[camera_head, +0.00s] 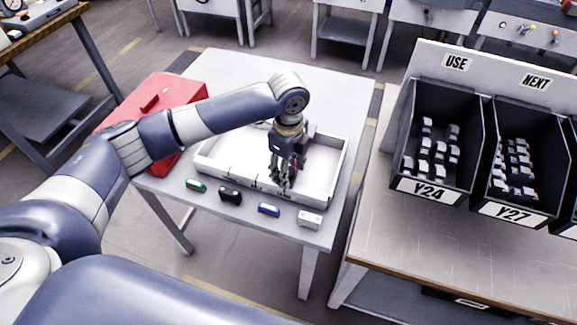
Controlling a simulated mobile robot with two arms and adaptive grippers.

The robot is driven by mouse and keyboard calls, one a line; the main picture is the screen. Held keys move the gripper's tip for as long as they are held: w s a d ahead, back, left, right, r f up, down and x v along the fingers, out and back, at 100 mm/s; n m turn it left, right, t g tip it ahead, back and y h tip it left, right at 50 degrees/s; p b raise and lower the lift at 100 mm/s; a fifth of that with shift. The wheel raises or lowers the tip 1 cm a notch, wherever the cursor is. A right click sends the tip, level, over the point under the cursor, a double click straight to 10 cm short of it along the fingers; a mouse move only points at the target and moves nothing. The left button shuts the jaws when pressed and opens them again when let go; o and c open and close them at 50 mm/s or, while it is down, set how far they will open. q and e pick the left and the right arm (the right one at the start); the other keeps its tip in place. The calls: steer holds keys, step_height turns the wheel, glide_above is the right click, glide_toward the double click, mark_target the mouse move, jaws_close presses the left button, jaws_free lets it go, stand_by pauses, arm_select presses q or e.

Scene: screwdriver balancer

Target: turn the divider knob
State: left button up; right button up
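A white tray (225,152) with low walls and dark marks along its front wall lies on the white table. My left gripper (282,184) points down over the right part of the tray, its fingers close to the front wall. I cannot tell whether the fingers are open or shut, or whether they touch anything. No divider knob can be made out; the gripper covers part of the tray where small parts could be hidden. My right gripper is not in view.
Along the table's front lie a green piece (196,185), a black piece (230,194), a blue piece (268,209) and a white piece (310,219). A red case (180,95) is at the left. Dark bins Y24 (422,187) and Y27 (505,213) stand on the right bench.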

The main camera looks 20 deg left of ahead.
arm_select(q)
steer(key=shift+f, duration=0.15)
steer(key=c, duration=1.1)
steer(key=shift+o, duration=0.2)
